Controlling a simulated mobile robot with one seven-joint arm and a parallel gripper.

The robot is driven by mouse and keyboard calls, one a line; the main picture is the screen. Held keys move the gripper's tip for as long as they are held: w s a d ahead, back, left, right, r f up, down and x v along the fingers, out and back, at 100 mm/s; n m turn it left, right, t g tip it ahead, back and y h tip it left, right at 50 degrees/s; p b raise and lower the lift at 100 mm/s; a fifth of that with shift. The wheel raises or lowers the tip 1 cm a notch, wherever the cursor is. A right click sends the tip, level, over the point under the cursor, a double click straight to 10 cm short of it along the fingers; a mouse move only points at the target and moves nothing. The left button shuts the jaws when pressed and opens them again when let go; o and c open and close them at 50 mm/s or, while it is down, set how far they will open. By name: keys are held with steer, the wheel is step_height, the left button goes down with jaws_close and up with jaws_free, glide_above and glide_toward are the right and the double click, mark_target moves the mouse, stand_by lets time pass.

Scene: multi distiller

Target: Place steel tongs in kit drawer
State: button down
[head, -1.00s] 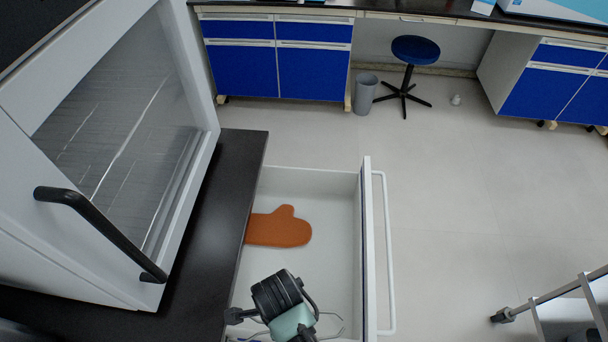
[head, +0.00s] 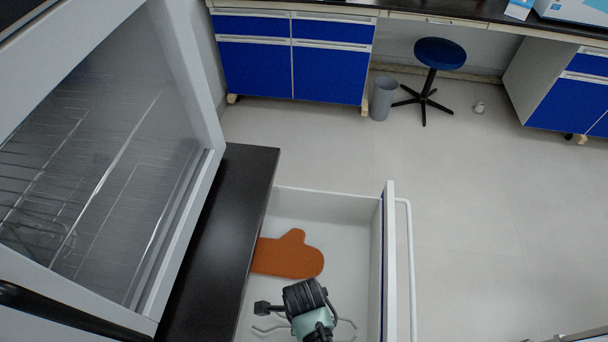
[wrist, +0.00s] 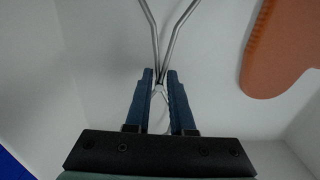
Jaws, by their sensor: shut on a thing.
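The steel tongs (wrist: 178,29) are thin bent metal arms, held at their joined end between the blue fingers of my gripper (wrist: 160,75). In the wrist view the arms spread upward, away from the fingers. In the head view a tong arm (head: 345,322) shows beside my gripper, which hides most of the tongs. The kit drawer (head: 388,255) is pulled open, with white walls and a white floor. My gripper and the tongs are over the drawer's near part. I cannot tell whether the tongs touch the floor.
An orange mitt (head: 289,256) lies in the drawer, just beyond my gripper. A black countertop (head: 215,255) and a glass-fronted cabinet (head: 100,150) stand to the left. The grey floor to the right is clear. A blue stool (head: 440,53) and a grey bin (head: 383,97) stand far back.

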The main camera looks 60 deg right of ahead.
steer(key=shift+f, duration=0.55)
steer(key=shift+f, duration=0.1)
steer(key=c, duration=0.8)
jaws_free()
steer(key=shift+o, duration=0.2)
step_height(320, 180, up, 12)
steer(key=p, duration=0.2)
